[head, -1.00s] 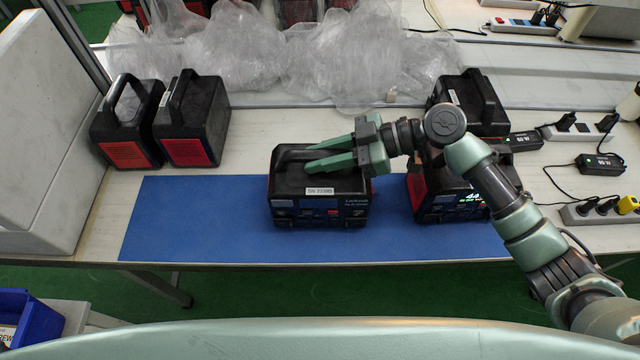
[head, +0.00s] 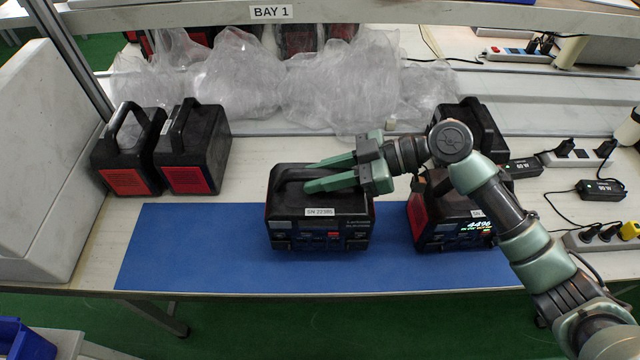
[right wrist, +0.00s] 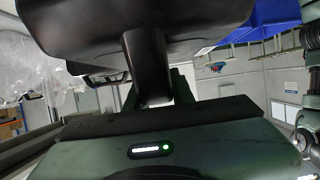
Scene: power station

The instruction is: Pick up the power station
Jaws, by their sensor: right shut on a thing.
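The power station (head: 320,233) is a black box with red sides, a labelled front panel and a top handle. It is over the blue mat (head: 180,250), upright, and appears raised a little above it; the gap itself is hard to see. My right gripper (head: 325,178) comes in from the right and is shut on its handle. In the right wrist view the black handle (right wrist: 147,65) runs down into the gripper, with the dark body (right wrist: 130,18) above. My left gripper is not in view.
A second station with a lit display (head: 465,228) stands right of the held one, partly behind my arm. Another (head: 470,128) stands behind it. Two more (head: 195,150) stand at left beside a white block (head: 40,170). Plastic wrap (head: 270,75) lies behind. Chargers and cables (head: 600,190) are at right.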

